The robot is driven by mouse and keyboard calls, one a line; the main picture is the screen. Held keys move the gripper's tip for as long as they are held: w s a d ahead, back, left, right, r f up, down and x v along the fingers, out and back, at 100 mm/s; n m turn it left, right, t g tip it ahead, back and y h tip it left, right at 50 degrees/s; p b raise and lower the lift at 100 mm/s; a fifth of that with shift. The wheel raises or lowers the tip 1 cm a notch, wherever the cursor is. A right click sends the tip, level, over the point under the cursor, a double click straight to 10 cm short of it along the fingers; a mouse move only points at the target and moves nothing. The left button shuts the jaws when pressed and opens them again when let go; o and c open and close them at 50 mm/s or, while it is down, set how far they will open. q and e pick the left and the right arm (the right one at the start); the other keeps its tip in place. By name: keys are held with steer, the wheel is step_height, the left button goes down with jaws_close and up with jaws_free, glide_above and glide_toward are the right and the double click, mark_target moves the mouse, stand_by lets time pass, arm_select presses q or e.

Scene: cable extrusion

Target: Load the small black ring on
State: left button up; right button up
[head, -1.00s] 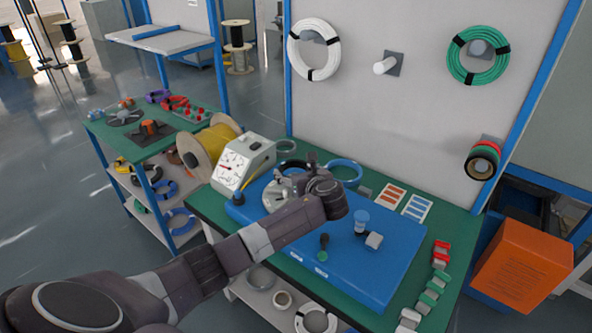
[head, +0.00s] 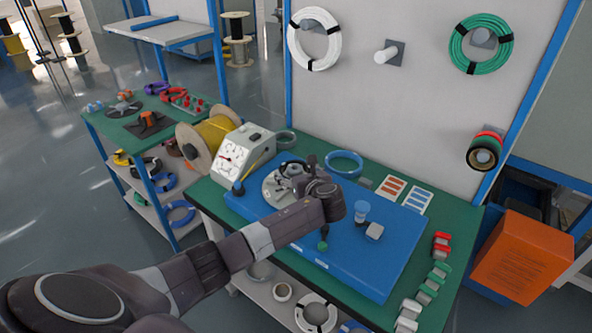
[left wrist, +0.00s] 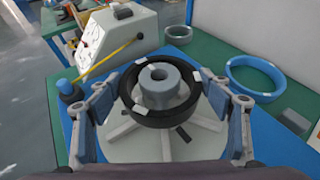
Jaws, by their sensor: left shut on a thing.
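The small black ring (left wrist: 160,103) with white tape marks sits around the grey central hub (left wrist: 160,82) of the pale spoked disc (left wrist: 192,145) in the left wrist view. I cannot tell if the ring rests on the spokes or hangs just above them. My left gripper (left wrist: 164,88) has one finger on each side of the ring and is shut on it. In the head view the left gripper (head: 296,178) is over the disc on the blue base (head: 375,255), and hides part of the ring. My right gripper is not in view.
A white gauge box (head: 243,153) and a yellow cable spool (head: 212,132) stand left of the base. A blue ring (head: 344,164) lies behind it. A blue-topped post (head: 361,208) and a grey block (head: 374,231) stand on the base's right. Coloured clips (head: 432,277) line the table's right.

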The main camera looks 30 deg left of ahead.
arm_select(q)
steer(key=shift+f, duration=0.65)
steer(key=shift+f, duration=0.55)
stand_by(0.4)
steer(key=o, duration=1.2)
steer(key=shift+o, duration=0.2)
